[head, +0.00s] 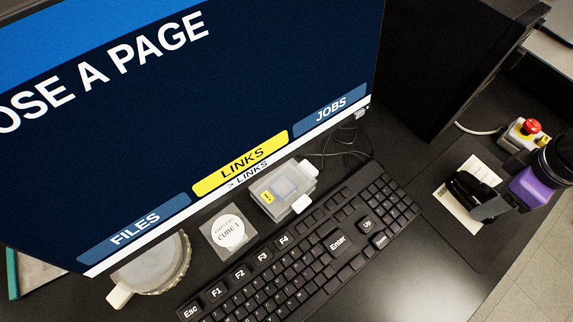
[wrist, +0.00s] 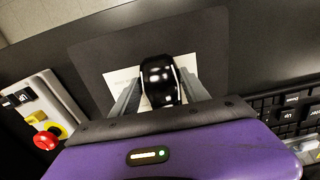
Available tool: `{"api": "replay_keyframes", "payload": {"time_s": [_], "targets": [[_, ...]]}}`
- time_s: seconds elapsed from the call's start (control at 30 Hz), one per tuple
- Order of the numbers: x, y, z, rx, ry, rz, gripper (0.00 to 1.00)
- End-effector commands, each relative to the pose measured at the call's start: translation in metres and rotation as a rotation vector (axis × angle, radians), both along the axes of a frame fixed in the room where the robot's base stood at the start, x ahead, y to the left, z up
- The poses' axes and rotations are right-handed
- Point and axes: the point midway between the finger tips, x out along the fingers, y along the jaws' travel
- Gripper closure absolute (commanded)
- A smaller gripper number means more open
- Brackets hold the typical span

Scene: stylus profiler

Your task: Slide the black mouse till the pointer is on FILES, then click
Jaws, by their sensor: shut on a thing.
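The black mouse (head: 470,188) lies on a pale paper on the dark mat at the right in the head view. It also shows in the wrist view (wrist: 158,80), between the two fingers of my gripper (wrist: 160,92). My purple gripper (head: 488,208) is shut on the mouse. The screen (head: 130,120) shows three buttons: FILES (head: 136,233), LINKS (head: 240,163) and JOBS (head: 330,110). LINKS is yellow; FILES and JOBS are blue. The line under the buttons reads "> LINKS".
A black keyboard (head: 300,255) lies left of the mat (head: 440,160). A red emergency button (head: 531,126) stands behind my gripper. A black box (head: 440,70) stands at the back.

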Motion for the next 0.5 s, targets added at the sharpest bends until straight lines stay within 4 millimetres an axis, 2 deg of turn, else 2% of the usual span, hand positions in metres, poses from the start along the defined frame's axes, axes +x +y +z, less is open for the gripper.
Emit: {"api": "replay_keyframes", "payload": {"time_s": [0.5], "targets": [[-0.021,0.027,0.0,0.002,0.002,0.001,0.94]]}}
